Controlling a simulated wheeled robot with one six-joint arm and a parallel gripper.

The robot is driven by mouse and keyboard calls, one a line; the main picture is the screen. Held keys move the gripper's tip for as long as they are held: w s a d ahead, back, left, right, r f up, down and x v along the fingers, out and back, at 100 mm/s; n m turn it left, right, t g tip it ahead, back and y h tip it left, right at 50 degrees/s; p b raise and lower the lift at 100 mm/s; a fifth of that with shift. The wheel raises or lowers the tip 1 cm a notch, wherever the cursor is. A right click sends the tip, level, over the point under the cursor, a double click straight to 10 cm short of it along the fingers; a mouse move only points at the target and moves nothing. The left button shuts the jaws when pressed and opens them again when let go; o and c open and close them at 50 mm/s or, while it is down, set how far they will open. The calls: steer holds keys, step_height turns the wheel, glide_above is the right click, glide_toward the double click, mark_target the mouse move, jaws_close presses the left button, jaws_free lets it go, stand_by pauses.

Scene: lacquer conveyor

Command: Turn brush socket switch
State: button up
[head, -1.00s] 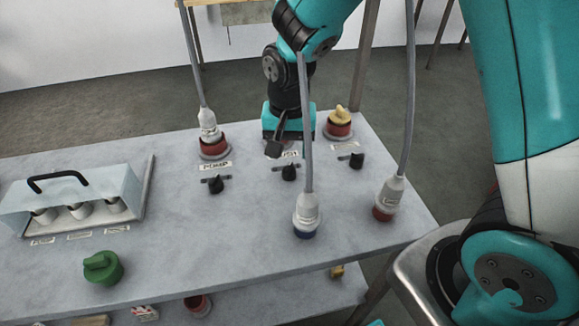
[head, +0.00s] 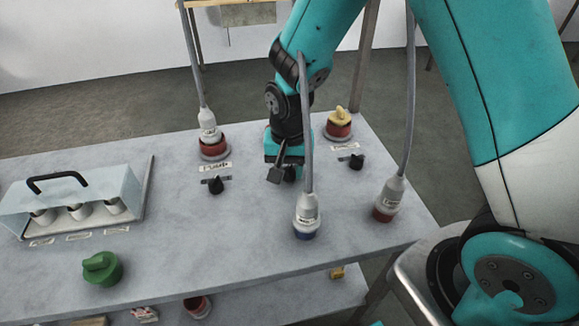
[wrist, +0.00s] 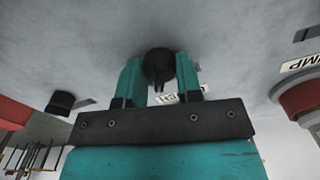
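A black switch knob (head: 291,174) stands on the grey panel in the middle of a row of three. In the wrist view the knob (wrist: 158,62) lies between the two teal fingers of my gripper (wrist: 158,78), one on each side. The fingers are apart; I see no clear contact with the knob. In the head view my gripper (head: 282,172) points down over this switch and partly hides it. A white label (wrist: 182,97) beside the knob is mostly covered by the gripper, so I cannot read it.
Other black knobs stand left (head: 215,185) and right (head: 356,162). A cable with a blue-based plug (head: 306,220) rises close in front of my gripper. Another plug (head: 386,200) is at right, a yellow-capped socket (head: 339,124) behind it. The panel's front left holds a green cap (head: 102,268).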

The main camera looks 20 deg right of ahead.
mark_target(289, 168)
steer(key=shift+n, duration=0.3)
steer(key=n+p, duration=0.1)
steer(key=n, duration=0.4)
steer(key=shift+r+n+p, duration=0.1)
steer(key=shift+n+p, duration=0.2)
steer(key=shift+p, duration=0.05)
steer(key=n+p, duration=0.1)
steer(key=n, duration=0.4)
steer(key=shift+n, duration=0.3)
steer(key=o, duration=0.9)
steer(key=shift+o, duration=0.2)
step_height(289, 168, up, 17)
steer(key=shift+r, duration=0.15)
